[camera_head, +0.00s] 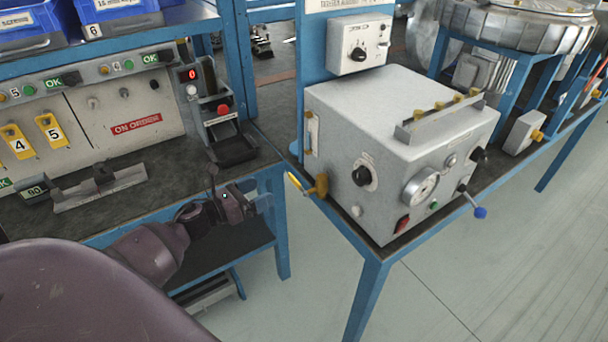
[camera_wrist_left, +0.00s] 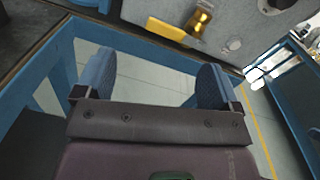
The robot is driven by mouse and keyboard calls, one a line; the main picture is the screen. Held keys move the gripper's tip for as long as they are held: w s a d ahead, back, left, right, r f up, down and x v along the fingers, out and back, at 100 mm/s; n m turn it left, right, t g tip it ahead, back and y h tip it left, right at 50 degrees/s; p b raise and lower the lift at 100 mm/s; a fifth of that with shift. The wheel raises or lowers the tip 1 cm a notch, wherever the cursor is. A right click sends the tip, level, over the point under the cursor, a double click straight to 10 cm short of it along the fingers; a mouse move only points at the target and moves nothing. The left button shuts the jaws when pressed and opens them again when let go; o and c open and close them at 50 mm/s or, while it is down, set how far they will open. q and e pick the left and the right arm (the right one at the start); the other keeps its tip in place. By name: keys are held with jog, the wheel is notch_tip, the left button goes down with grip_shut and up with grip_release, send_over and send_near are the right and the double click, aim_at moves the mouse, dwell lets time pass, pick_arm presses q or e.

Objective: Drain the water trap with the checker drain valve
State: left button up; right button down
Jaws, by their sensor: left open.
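The checker (camera_head: 390,130) is a grey box with a gauge, knobs and a red switch on its bench. The drain valve (camera_head: 320,186) is a brass fitting with a yellow lever, low at the box's left corner. It also shows in the left wrist view (camera_wrist_left: 200,20), with its yellow lever (camera_wrist_left: 167,33) beyond the fingers. A small upright clear tube (camera_head: 311,133), possibly the water trap, is on the box's left side; its water level cannot be read. My left gripper (camera_head: 258,196) is open and empty, left of the valve and apart from it; it also shows in the wrist view (camera_wrist_left: 154,75).
The left bench (camera_head: 110,200) carries a panel with yellow numbered tags and a black cradle (camera_head: 230,140). Its blue leg (camera_head: 281,240) stands near my gripper. A lever with a blue knob (camera_head: 480,212) sticks out at the checker's front right. Open floor lies in front.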

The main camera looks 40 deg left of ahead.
aim_at(293, 179)
pick_arm(q)
jog(key=w+d+m, duration=0.1)
jog(key=w, duration=0.2)
jog(key=w+d+m, duration=0.1)
jog(key=w+d, duration=0.1)
jog(key=w, duration=0.1)
jog(key=w+d, duration=0.1)
jog(key=w, duration=0.2)
jog(key=shift+w+d+r+m+h, duration=0.1)
jog(key=shift+w+d+m+h, duration=0.15)
jog(key=shift+d+m+h, duration=0.15)
jog(key=c, duration=1.3)
